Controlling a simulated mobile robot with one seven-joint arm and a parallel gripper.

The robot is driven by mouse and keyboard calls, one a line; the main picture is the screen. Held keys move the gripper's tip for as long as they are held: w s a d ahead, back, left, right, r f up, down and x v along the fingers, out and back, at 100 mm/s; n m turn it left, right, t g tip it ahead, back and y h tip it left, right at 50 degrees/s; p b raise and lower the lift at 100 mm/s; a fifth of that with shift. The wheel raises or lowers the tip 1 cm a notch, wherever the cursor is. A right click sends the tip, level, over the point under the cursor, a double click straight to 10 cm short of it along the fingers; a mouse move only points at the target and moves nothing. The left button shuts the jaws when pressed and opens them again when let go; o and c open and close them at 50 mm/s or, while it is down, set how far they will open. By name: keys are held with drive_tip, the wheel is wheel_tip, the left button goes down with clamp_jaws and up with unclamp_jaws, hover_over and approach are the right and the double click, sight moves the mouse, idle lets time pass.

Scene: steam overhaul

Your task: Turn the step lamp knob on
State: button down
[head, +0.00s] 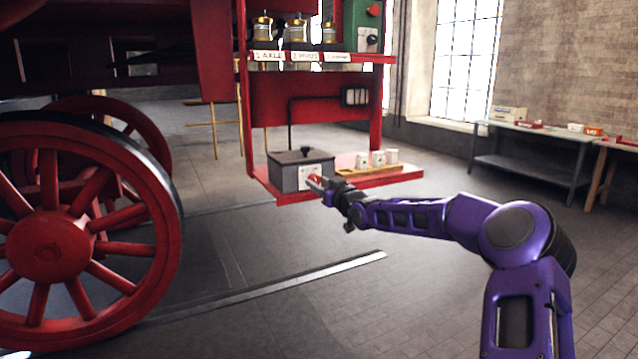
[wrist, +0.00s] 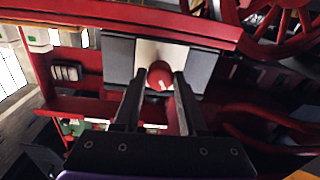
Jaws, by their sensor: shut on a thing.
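A grey box (head: 284,177) with a white plate (wrist: 148,54) on its front sits on a red step of the engine. A round red knob (wrist: 159,75) with a pale pointer mark is on the plate. In the wrist view the mark points down in the picture. My gripper (head: 324,186) is at the front of the box, and in the wrist view its fingers (wrist: 159,83) are closed around the knob, one on each side. A ribbed lamp (head: 355,96) is on the red panel above, joined to the box by a dark pipe.
Small white tins (head: 377,158) stand on a wooden tray right of the box. Brass-topped jars (head: 296,31) stand on the labelled shelf above. A large red wheel (head: 65,245) is at the left. Benches stand at the far right, and the floor between is clear.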

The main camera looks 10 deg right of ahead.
drive_tip(key=m+p, duration=0.1)
drive_tip(key=m, duration=0.5)
drive_tip(key=shift+m, duration=0.4)
drive_tip(key=shift+m+b, duration=1.25)
drive_tip(key=shift+m, duration=1.85)
drive_tip(key=shift+a, duration=0.1)
drive_tip(key=shift+c, duration=2.3)
unclamp_jaws()
